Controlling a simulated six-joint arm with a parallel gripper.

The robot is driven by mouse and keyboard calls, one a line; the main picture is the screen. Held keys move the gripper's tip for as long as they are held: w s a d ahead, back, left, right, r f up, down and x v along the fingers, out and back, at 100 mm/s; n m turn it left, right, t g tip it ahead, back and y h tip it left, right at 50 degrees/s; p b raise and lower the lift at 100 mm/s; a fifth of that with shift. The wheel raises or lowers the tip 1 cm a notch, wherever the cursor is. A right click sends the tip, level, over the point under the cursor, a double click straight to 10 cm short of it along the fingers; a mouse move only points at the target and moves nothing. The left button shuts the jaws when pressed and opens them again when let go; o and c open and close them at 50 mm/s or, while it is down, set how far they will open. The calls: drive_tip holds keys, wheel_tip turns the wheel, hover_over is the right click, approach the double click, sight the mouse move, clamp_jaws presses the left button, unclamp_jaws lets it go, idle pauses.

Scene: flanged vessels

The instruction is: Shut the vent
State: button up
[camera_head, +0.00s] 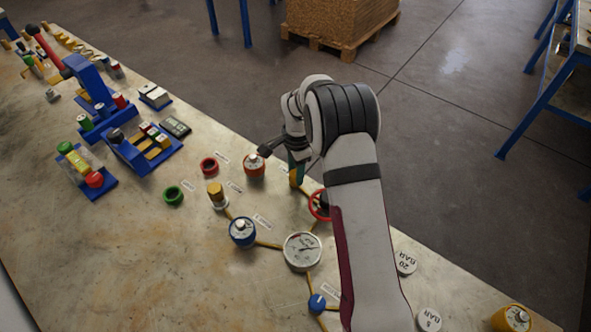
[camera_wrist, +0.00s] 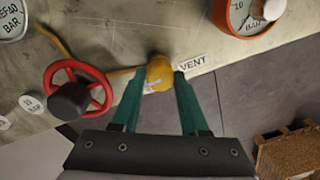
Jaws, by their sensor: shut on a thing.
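The vent is a yellow knob (camera_wrist: 159,72) on the bench top, beside a white label reading VENT (camera_wrist: 193,62) in the wrist view. My gripper (camera_wrist: 159,77) has its two teal fingers on either side of the knob and is shut on it. In the head view my gripper (camera_head: 296,172) points down at the far edge of the bench, and a bit of the yellow knob (camera_head: 293,179) shows beside the fingers. A pale mark shows on the knob's near face. Its lower part is hard to make out.
A red handwheel (camera_wrist: 78,92) stands close left of my gripper in the wrist view. An orange-red dial vessel (camera_wrist: 255,12) is at upper right. A pressure gauge (camera_head: 302,251), a blue vessel (camera_head: 242,232) and a blue knob (camera_head: 317,303) stand along yellow pipe lines.

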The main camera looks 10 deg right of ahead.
clamp_jaws()
drive_tip(key=shift+n, duration=0.3)
drive_tip(key=n, duration=0.3)
drive_tip(key=shift+n, duration=0.4)
drive_tip(key=n, duration=0.3)
drive_tip(key=shift+n, duration=0.4)
drive_tip(key=n, duration=0.5)
drive_tip(key=shift+g, duration=0.3)
drive_tip(key=shift+n, duration=2.3)
